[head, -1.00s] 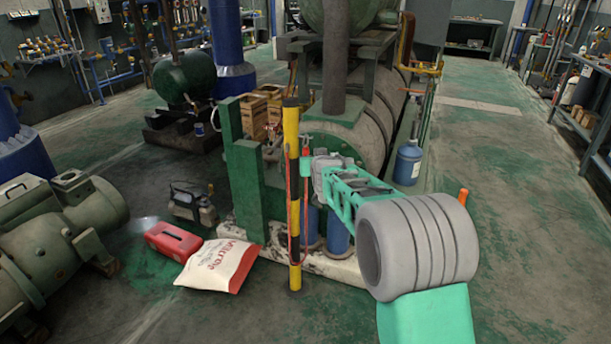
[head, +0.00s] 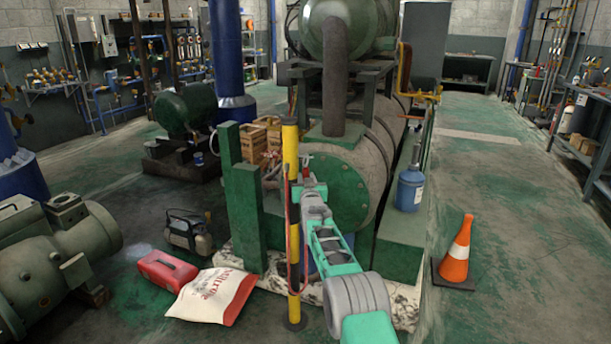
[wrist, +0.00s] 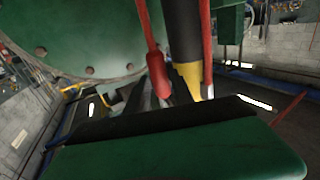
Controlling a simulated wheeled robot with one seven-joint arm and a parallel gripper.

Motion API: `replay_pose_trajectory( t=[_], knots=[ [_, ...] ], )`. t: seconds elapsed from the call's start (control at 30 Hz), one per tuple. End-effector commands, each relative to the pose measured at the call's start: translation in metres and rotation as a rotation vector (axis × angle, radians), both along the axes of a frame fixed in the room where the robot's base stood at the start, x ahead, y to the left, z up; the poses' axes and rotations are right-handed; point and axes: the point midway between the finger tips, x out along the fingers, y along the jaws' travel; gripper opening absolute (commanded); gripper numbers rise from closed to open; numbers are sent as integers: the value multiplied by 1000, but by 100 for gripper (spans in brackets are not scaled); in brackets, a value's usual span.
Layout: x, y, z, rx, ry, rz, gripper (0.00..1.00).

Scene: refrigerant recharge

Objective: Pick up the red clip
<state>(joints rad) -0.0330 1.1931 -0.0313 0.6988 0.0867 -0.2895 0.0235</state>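A yellow and black pole (head: 293,225) stands upright in front of the green tank end in the head view. A red cable hangs along it. In the wrist view a red clip (wrist: 159,76) hangs from a red cable, left of the pole (wrist: 184,40), in the upper middle. A small red piece shows by the gripper in the head view. My gripper (head: 308,188) is close beside the pole, at about the height of the tank end. Its fingertips are too small there to read, and the wrist view does not show clearly whether they hold the clip.
A green post (head: 245,215) stands left of the pole. A white sack (head: 211,295), a red case (head: 167,270) and a small pump (head: 188,232) lie on the floor at left. A blue bottle (head: 410,188) and an orange cone (head: 456,252) stand at right.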

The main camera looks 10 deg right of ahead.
Motion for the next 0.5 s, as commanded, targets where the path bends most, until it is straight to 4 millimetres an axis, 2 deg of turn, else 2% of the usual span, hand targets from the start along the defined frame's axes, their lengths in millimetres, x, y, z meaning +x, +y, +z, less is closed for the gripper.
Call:
replay_pose_trajectory(
  t=[0.3, 0.5],
  knots=[
    [4, -1, 0, 0, 0, 0, 28],
    [4, -1, 0, 0, 1, 0, 12]
  ],
)
